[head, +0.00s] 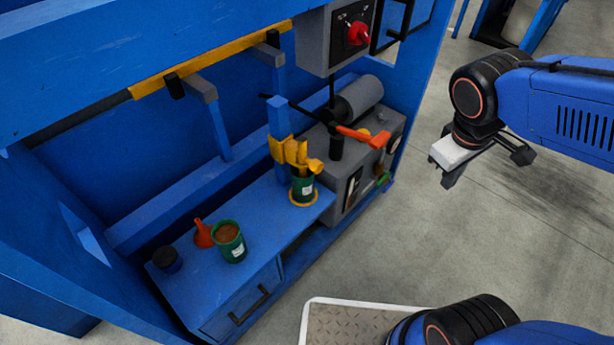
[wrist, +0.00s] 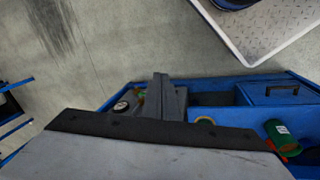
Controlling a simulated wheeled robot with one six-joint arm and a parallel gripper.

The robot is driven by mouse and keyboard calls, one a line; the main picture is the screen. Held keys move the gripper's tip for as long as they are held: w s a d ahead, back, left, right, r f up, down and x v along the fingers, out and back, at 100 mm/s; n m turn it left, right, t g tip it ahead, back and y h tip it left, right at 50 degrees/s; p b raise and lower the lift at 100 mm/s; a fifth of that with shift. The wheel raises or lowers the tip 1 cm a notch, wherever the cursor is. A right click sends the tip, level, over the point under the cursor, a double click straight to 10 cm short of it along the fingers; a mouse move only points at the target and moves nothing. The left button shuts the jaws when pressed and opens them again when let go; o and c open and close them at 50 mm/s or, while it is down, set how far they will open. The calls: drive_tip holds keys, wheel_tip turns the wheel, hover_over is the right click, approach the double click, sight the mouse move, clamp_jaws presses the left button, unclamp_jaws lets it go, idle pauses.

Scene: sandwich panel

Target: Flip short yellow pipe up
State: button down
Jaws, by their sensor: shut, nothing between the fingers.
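A short yellow pipe piece (head: 297,153) with a spout-like end stands on the blue unit in the head view, just above a green can (head: 302,188). I cannot tell exactly how the pipe is hinged. My gripper (head: 449,182) hangs in the air to the right of the panel, well apart from the pipe. It is shut and empty; its fingers also show in the wrist view (wrist: 161,84). The pipe cannot be made out in the wrist view.
A long yellow bar (head: 215,60) runs along the upper frame. A grey machine (head: 352,180) with an orange handle (head: 362,136) stands right of the pipe. A control box (head: 335,38) hangs above. Another green can (head: 229,242) and red funnel (head: 203,233) stand left. Floor at right is clear.

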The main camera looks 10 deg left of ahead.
drive_tip(key=w+a+f+n+h, duration=0.3)
drive_tip(key=w+a+n, duration=0.2)
drive_tip(key=a+n, duration=0.15)
drive_tip(key=n+t+h, duration=0.2)
drive_tip(key=n+t, duration=0.6)
drive_tip(key=n, duration=0.7)
approach(303, 169)
drive_tip(key=s+d+f, duration=0.1)
drive_tip(key=s+f, duration=0.1)
drive_tip(key=s, duration=0.3)
drive_tip(key=shift+w+d+r, duration=0.1)
drive_tip(key=shift+r, duration=0.1)
drive_tip(key=x, duration=1)
drive_tip(key=shift+w+d+r+g, duration=0.1)
drive_tip(key=shift+d+r+g, duration=0.05)
drive_tip(key=shift+r, duration=0.75)
drive_tip(key=shift+w+d+r+g, duration=0.1)
drive_tip(key=shift+r+g, duration=0.05)
drive_tip(key=shift+r, duration=0.75)
